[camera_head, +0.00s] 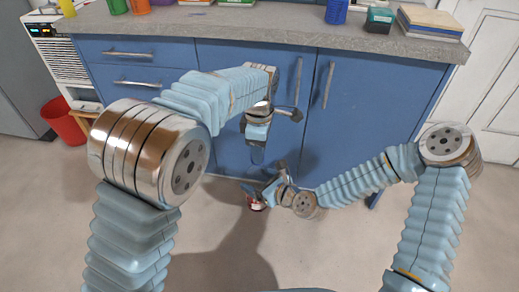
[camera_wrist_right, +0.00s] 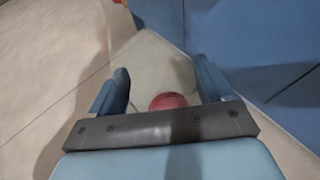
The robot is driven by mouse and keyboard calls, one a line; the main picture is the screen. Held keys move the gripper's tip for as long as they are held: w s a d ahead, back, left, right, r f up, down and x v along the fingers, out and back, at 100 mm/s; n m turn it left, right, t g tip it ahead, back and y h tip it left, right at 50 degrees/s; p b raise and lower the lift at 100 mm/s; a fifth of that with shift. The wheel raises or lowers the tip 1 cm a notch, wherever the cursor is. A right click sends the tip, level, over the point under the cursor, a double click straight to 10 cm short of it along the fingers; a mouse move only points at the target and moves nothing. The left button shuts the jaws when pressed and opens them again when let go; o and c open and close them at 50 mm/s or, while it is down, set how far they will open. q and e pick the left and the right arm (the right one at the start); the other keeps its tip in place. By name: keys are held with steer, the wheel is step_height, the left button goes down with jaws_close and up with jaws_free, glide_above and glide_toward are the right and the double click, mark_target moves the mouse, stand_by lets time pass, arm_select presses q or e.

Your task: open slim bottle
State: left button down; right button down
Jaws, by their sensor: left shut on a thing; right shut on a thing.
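My left gripper (camera_head: 257,152) points down in front of the blue cabinet doors. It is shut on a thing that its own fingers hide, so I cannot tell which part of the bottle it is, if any. My right gripper (camera_head: 266,190) is lower, close below it, reaching in from the right. It is shut on a small red and white thing (camera_head: 257,205), which looks like part of the slim bottle. In the right wrist view a round red end (camera_wrist_right: 168,101) shows between the two blue fingers. The rest of the bottle is hidden.
A blue cabinet (camera_head: 365,110) with a grey worktop (camera_head: 285,22) stands right behind both grippers. On the worktop are a blue cup (camera_head: 337,11), a dark green box (camera_head: 379,20) and stacked books (camera_head: 431,22). A red bin (camera_head: 63,120) stands at the left. The floor in front is clear.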

arm_select(q)
steer(key=shift+r, duration=0.8)
